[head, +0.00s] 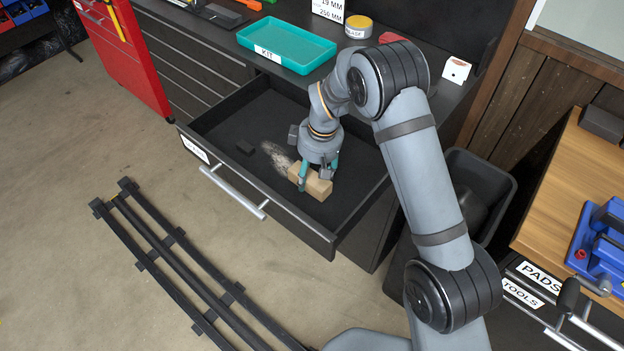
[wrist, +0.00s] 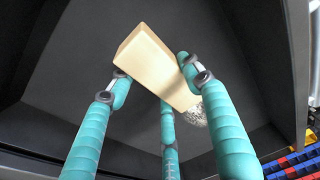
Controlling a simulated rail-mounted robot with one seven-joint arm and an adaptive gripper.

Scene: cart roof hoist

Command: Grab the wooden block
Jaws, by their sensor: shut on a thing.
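The wooden block (head: 316,186) is pale tan and sits in the open drawer (head: 359,202) of the dark cabinet. My gripper (head: 318,178) reaches down into the drawer, with its teal fingers around the block. In the wrist view the block (wrist: 155,62) lies at a slant between the teal fingers of my gripper (wrist: 160,90), and they are shut on it. I cannot tell whether the block touches the drawer floor. Part of the block is hidden behind the fingers in the head view.
A teal KIT tray (head: 287,45) and a yellow-lidded tin (head: 358,27) stand on the cabinet top. The drawer walls surround my gripper. A black rail (head: 190,255) lies on the floor.

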